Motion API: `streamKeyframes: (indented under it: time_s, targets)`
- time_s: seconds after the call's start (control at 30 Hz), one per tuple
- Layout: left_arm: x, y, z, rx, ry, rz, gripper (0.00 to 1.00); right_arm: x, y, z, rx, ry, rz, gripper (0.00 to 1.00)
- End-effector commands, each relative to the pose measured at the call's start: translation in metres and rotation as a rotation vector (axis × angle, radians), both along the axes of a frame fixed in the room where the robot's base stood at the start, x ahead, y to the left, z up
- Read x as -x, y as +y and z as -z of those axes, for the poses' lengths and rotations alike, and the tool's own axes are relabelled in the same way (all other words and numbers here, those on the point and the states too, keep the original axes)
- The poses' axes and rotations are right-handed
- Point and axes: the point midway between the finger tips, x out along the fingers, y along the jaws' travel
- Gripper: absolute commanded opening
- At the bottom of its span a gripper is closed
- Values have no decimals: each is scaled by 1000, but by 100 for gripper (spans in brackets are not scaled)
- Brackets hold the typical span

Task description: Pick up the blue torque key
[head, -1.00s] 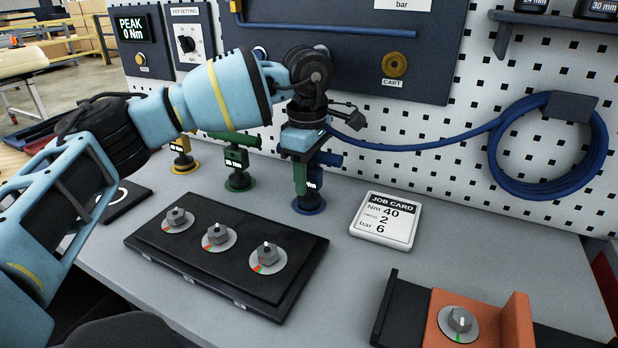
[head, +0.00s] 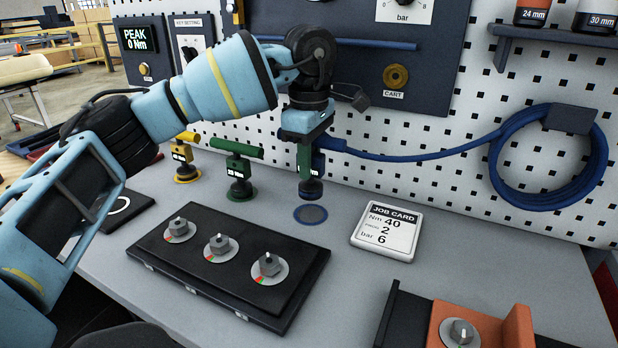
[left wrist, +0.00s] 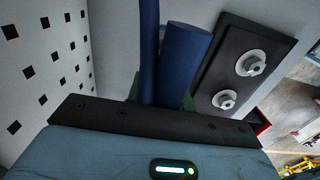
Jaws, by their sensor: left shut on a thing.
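The blue torque key (head: 311,188) is upright in the head view, held above the blue-rimmed round spot (head: 310,214) on the bench, with a visible gap below its foot. My left gripper (head: 304,155) points down and is shut on the key's upper part; its fingers hide some of it. The blue handle (left wrist: 184,65) fills the middle of the left wrist view. The green torque key (head: 238,168) and yellow torque key (head: 186,158) stand on their spots to the left. My right gripper is not in view.
A black plate (head: 205,277) with three bolts lies in front. The job card (head: 387,231) lies to the right. An orange bracket (head: 512,328) with a bolt is at front right. The pegboard (head: 455,110) and blue hose (head: 497,155) are close behind.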

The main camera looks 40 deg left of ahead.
Motion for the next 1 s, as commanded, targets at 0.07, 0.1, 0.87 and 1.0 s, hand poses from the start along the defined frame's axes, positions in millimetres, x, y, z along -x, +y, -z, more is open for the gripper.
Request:
streamKeyframes:
  time_s: [0.07, 0.1, 0.87, 1.0]
  targets:
    - [-1, -1, -25, 2, -7, 2, 0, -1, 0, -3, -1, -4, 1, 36]
    - [-1, -1, -35, 2, -7, 2, 0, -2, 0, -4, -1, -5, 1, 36]
    - [0, 0, -130, 0, -1, 1, 0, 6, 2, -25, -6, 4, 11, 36]
    - [0, 0, -130, 0, -1, 1, 0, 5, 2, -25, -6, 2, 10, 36]
